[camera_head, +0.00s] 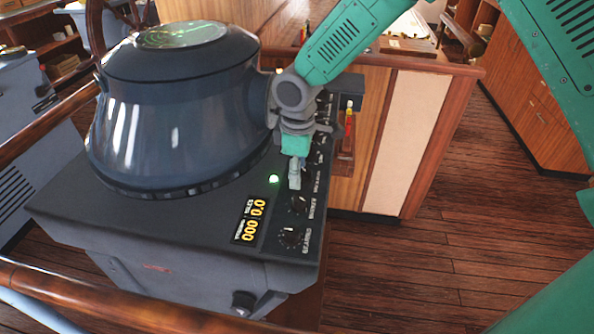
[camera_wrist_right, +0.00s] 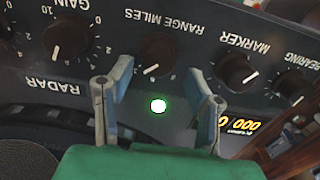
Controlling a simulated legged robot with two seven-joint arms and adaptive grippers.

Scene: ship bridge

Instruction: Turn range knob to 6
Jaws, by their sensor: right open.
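The range knob (camera_wrist_right: 157,55) is a dark round knob labelled "RANGE MILES", seen upside down in the right wrist view. Its white pointer mark faces the near side of the picture, slightly left. The scale numbers around it are too small or covered to read. My right gripper (camera_wrist_right: 160,80) is open, its two fingers apart on either side of the knob's near side, with nothing between them held. In the head view my right gripper (camera_head: 295,172) is over the radar panel and hides the range knob. My left gripper is not in view.
The gain knob (camera_wrist_right: 68,38) is left of the range knob, the marker knob (camera_wrist_right: 236,72) and bearing knob (camera_wrist_right: 291,86) right. A green light (camera_wrist_right: 158,105) glows between the fingers. The radar hood (camera_head: 175,110) stands left of my gripper; a yellow digital display (camera_head: 250,221) lies nearer.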

